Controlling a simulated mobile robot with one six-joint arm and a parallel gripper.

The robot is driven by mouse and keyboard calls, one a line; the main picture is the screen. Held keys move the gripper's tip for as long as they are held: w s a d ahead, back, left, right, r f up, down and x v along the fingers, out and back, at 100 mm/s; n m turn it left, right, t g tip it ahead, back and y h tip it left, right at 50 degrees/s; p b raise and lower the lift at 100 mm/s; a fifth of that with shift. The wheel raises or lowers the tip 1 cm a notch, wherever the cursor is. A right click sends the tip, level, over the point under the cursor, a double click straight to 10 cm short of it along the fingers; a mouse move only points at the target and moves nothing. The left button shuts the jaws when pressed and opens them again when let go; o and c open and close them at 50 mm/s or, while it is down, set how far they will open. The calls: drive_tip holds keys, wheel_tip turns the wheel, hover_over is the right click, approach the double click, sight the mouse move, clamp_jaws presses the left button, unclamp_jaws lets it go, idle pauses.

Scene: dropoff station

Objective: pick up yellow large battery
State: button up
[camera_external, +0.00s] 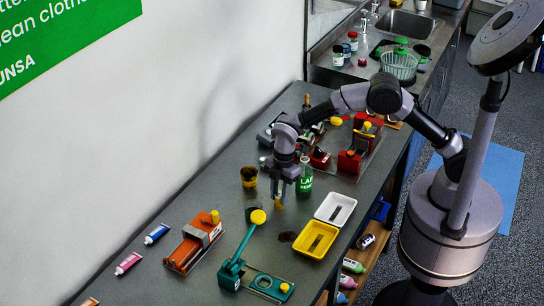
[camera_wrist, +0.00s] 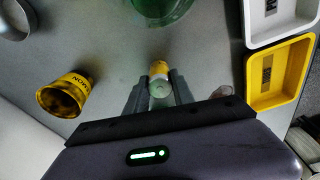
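The yellow large battery (camera_wrist: 159,67) stands on the grey bench, its pale round end facing the wrist camera. My gripper (camera_wrist: 160,86) points down over it, with one finger on each side of the battery. The fingers lie close against its sides; whether they press on it is not clear. In the external view my gripper (camera_external: 281,198) is low over the bench, and a little of the yellow battery (camera_external: 279,204) shows between the fingers. The rest of it is hidden there.
A green bottle (camera_external: 305,178) stands just behind my gripper. A white tray (camera_external: 335,221) and a yellow tray (camera_external: 315,254) lie to the right. A teal lever device (camera_external: 240,262) and an orange device (camera_external: 190,250) are in front.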

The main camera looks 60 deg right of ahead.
clamp_jaws()
